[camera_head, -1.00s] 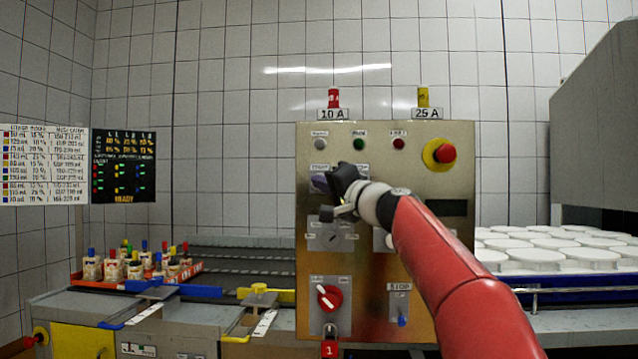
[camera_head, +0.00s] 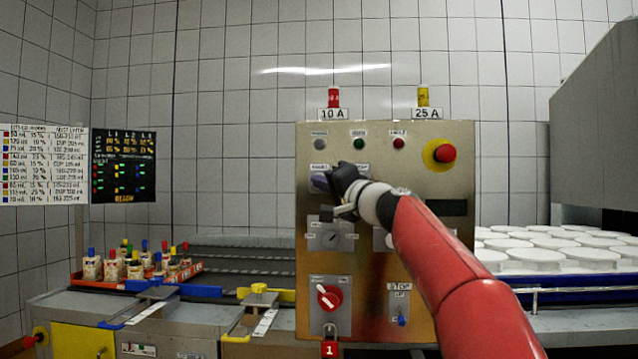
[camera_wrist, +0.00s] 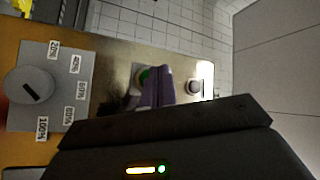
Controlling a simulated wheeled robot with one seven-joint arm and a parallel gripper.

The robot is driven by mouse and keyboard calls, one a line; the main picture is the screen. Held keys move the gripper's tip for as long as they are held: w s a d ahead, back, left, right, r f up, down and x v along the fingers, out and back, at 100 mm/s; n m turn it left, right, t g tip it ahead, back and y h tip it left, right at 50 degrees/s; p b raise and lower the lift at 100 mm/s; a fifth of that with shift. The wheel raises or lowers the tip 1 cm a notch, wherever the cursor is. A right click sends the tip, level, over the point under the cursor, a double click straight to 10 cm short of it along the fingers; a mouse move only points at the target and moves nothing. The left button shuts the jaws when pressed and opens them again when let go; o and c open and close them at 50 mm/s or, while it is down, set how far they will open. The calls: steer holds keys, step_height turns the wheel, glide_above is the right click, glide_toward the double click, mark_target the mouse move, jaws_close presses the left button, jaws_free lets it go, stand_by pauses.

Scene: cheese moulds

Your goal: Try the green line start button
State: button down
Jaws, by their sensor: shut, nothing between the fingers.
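The green button (camera_wrist: 143,75) shows in the wrist view on the metal panel, partly hidden by my gripper's purple fingers (camera_wrist: 158,88). In the head view, my gripper (camera_head: 322,181) is at the upper left of the control panel (camera_head: 440,270), below the lamp row. It is shut and holds nothing. The gripper and wrist hide the button there. The fingertips are at or very close to the button; I cannot tell whether they touch it or press it in.
Bottles (camera_head: 115,268) stand at left; white moulds (camera_head: 535,258) lie at right.

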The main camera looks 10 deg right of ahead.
steer(key=shift+w, duration=0.1)
stand_by(0.4)
steer(key=shift+w+d, duration=0.15)
steer(key=shift+w, duration=0.15)
steer(key=shift+w+d, duration=0.15)
steer(key=shift+w, duration=0.3)
stand_by(0.8)
steer(key=shift+s, duration=0.1)
steer(key=shift+s+a+b, duration=0.25)
steer(key=shift+s+b, duration=0.3)
steer(key=shift+s, duration=0.2)
steer(key=shift+s, duration=0.1)
steer(key=s+b, duration=0.1)
steer(key=s+a+b, duration=0.1)
steer(key=s, duration=0.1)
steer(key=s+b, duration=0.1)
steer(key=shift+s+a, duration=0.3)
